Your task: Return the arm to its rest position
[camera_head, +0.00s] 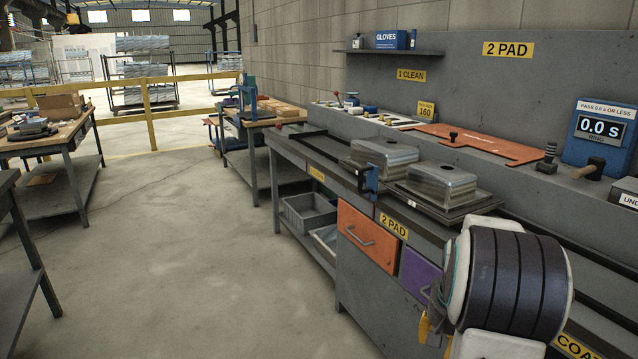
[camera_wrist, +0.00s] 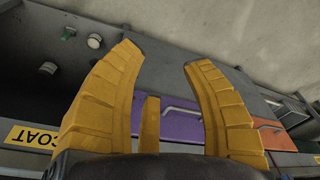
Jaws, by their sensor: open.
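Behind the fingers lie the purple drawer (camera_wrist: 181,128) and the floor. In the head view my arm stands at the lower right, in front of the bench, and a bit of yellow gripper (camera_head: 428,325) shows at its lower left, beside the purple drawer (camera_head: 420,275). The fingertips are mostly hidden there.
The orange drawer (camera_head: 366,236) is shut. A blue gauge box (camera_head: 600,138) stands at the right. Open floor (camera_head: 200,250) lies left of the bench.

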